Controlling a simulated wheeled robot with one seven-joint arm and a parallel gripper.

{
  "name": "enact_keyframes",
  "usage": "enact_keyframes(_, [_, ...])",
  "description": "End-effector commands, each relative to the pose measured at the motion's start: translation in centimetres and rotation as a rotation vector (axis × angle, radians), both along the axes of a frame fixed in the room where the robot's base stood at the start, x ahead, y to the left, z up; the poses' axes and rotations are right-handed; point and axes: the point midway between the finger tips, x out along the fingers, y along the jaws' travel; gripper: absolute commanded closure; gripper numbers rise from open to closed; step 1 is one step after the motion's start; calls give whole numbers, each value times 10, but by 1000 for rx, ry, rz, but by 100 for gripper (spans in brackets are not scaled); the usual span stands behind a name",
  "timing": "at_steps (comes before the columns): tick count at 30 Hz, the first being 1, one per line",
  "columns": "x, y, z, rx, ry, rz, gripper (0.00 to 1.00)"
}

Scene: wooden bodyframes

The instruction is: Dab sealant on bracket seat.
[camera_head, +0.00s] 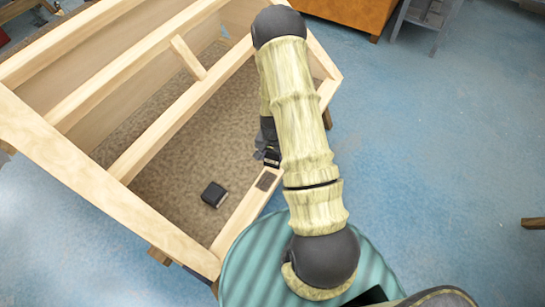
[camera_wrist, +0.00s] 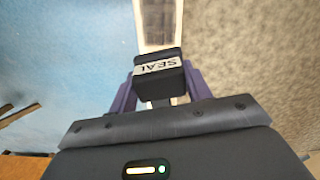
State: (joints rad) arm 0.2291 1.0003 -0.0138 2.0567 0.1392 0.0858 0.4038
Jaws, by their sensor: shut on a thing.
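My gripper (camera_wrist: 160,84) is shut on a black sealant block (camera_wrist: 158,66) with a pale label reading "SEAL". Its two purple fingers flank the block in the wrist view. In the head view my gripper (camera_head: 268,154) is partly hidden behind my arm, close to the near right rail of the wooden frame (camera_head: 245,207). A dark brown rectangular patch (camera_head: 265,181), possibly the bracket seat, lies on that rail just below my gripper. In the wrist view the pale rail (camera_wrist: 158,22) runs beyond the block. I cannot tell whether the block touches it.
A small black block (camera_head: 214,194) rests on the speckled brown panel (camera_head: 180,178) inside the frame. Wooden crossbars (camera_head: 185,118) span the frame. An orange-brown cabinet (camera_head: 350,10) stands at the back. The blue floor at right is mostly open.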

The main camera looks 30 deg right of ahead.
Motion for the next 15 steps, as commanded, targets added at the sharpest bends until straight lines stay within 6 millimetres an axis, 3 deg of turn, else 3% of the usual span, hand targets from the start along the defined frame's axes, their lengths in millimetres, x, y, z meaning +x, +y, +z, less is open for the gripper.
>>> enact_keyframes(6, [0, 1, 21, -1, -1, 3, 72])
enact_keyframes(15, [1, 2, 24, 0, 0, 5, 72])
